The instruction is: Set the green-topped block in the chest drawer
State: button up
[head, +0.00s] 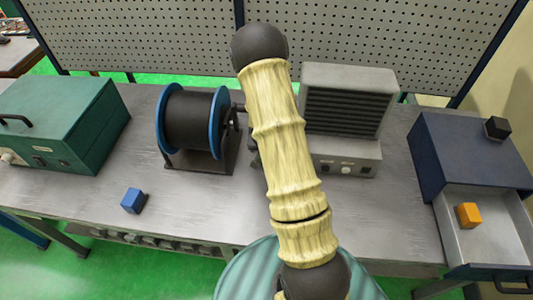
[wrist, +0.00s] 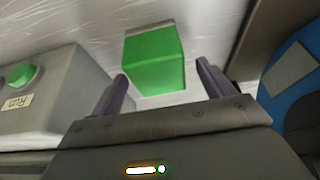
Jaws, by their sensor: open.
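The green-topped block (wrist: 153,50) sits on the grey bench in the wrist view. In the head view my arm hides both the block and my gripper. The dark blue chest (head: 465,150) stands at the right of the bench. Its light grey drawer (head: 480,250) is pulled open, with an orange block (head: 468,215) inside.
A blue block (head: 133,200) lies at the bench's front left. A wire spool (head: 192,122), a vented grey machine (head: 347,105) and a green case (head: 65,120) stand behind. A box with a green button (wrist: 20,75) is near my gripper.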

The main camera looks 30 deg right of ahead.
jog(key=shift+p+x, duration=0.3)
jog(key=shift+x, duration=1.25)
jog(key=shift+s, duration=0.1)
jog(key=c, duration=1.4)
jog(key=shift+c, duration=0.2)
notch_tip(320, 180, up, 28)
jog(key=b, duration=0.2)
jog(key=shift+b, duration=0.4)
